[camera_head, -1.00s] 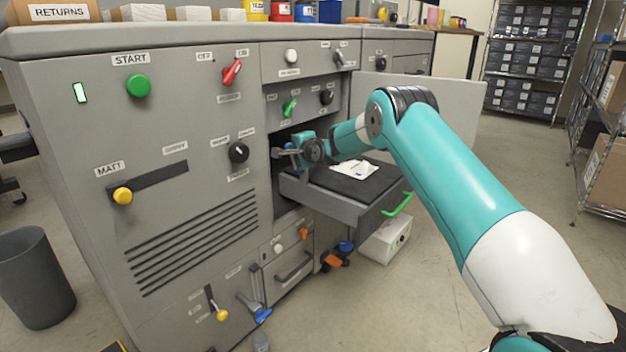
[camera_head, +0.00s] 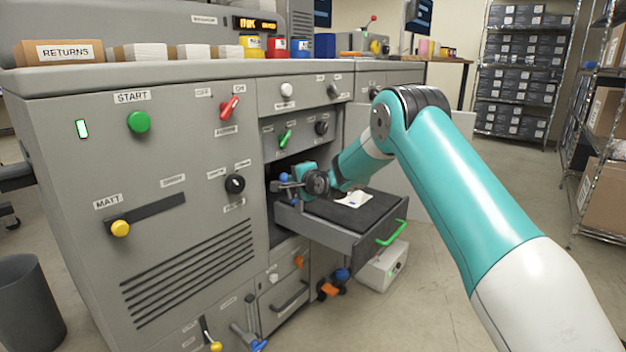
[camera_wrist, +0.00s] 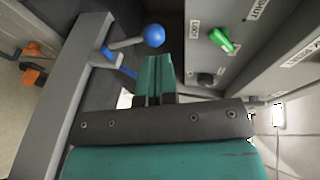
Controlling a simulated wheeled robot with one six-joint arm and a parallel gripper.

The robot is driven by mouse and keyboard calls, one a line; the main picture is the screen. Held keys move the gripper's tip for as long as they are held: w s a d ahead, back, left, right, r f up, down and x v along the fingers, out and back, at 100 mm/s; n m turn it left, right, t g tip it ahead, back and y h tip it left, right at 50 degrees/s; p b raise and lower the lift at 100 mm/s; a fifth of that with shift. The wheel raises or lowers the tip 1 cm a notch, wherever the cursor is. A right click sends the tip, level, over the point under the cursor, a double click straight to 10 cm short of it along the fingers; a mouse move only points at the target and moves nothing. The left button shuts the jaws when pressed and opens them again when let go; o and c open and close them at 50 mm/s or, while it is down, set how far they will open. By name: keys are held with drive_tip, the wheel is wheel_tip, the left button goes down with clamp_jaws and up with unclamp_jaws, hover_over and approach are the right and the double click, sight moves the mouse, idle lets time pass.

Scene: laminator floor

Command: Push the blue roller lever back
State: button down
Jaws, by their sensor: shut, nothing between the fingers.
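The blue roller lever shows in the wrist view as a round blue ball (camera_wrist: 152,35) on a short grey arm, with a blue strip beside its base. In the head view its blue ball (camera_head: 285,177) shows at the mouth of the compartment above the open drawer. My gripper (camera_wrist: 157,62) is shut and empty, its teal fingers pointing toward the ball's side. The fingertips look close to the ball, but I cannot tell whether they touch it. In the head view my gripper (camera_head: 284,187) is at the compartment opening, its tips partly hidden.
The pulled-out drawer (camera_head: 345,237) holds a white sheet (camera_head: 354,199) and has a green handle (camera_head: 391,233). A green knob (camera_head: 286,138) and a black knob (camera_head: 321,128) sit on the panel above my gripper. An open door panel stands behind my arm.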

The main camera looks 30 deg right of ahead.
drive_tip(key=d+v, duration=0.1)
drive_tip(key=v, duration=0.6)
drive_tip(key=shift+d+r+p, duration=0.2)
drive_tip(key=shift+r+p, duration=0.15)
